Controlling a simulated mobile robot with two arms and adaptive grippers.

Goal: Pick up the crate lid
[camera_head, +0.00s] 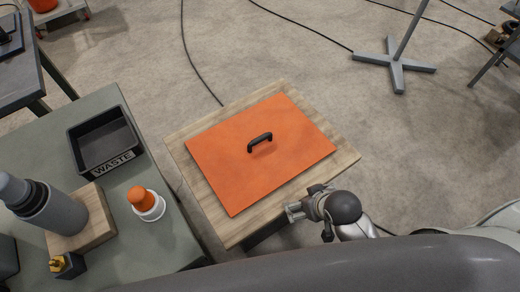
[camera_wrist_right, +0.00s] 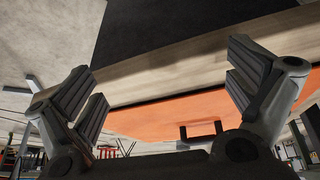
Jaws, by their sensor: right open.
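The orange crate lid (camera_head: 258,165) lies flat on a wooden tabletop (camera_head: 232,230). A black handle (camera_head: 260,141) stands up from the middle of the lid. My right gripper (camera_head: 292,212) is at the near right edge of the tabletop, apart from the handle. In the right wrist view my right gripper (camera_wrist_right: 165,95) is open, with nothing between its fingers. That view also shows the orange lid (camera_wrist_right: 170,115) and its dark handle (camera_wrist_right: 200,130) beyond the wooden edge. My left gripper is not in view.
A grey-green table (camera_head: 150,245) on the left holds a black WASTE bin (camera_head: 104,142), an orange-and-white object (camera_head: 146,203) and a grey cylindrical object (camera_head: 50,209) on a wooden block (camera_head: 92,222). A grey stand (camera_head: 394,66) is on the floor at the back right. Cables cross the floor.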

